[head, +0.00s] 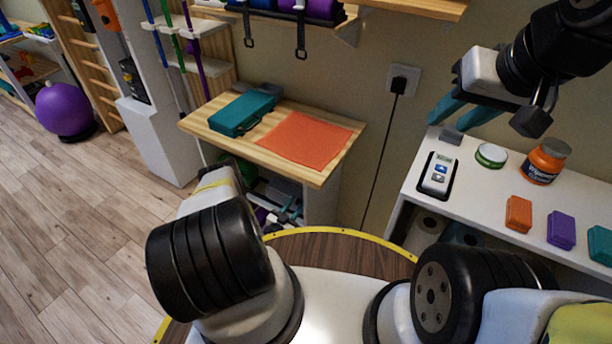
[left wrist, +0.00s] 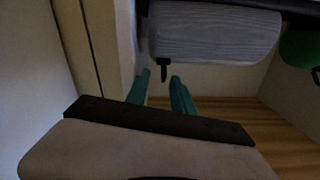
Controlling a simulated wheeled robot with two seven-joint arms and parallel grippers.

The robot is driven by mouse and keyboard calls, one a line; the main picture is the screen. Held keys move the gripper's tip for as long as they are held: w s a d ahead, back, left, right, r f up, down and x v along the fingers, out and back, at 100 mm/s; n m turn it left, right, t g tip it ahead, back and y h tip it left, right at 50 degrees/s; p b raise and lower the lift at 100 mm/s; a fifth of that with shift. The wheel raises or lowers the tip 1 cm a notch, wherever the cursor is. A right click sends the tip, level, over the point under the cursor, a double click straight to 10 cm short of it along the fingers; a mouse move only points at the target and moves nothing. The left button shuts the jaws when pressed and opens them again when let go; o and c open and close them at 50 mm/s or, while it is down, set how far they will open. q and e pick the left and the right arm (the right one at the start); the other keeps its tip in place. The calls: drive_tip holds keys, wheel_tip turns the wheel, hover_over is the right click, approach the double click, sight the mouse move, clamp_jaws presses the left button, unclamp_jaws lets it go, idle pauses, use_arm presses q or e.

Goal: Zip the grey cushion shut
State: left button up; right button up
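The grey cushion (left wrist: 215,38) lies at the top of the left wrist view, with a black zip pull (left wrist: 164,70) hanging from its near edge. It also seems to show in the head view (head: 284,187), on a shelf under the wooden table. My left gripper (left wrist: 160,80) has its two teal fingers apart, pointing towards the cushion. The pull is just beyond and between the fingertips, and nothing shows between them. In the head view my left gripper (head: 286,216) is small and partly shaded. My right gripper (head: 448,119) is open above the white shelf at the right.
The wooden table (head: 335,140) above the cushion bears a teal case (head: 243,113) and an orange cloth (head: 305,140). A green object (left wrist: 300,48) sits right of the cushion. The white shelf (head: 480,190) holds a remote-like device (head: 438,176), jars and coloured blocks.

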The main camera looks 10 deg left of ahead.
use_arm(q)
drive_tip(key=shift+v, duration=2.6)
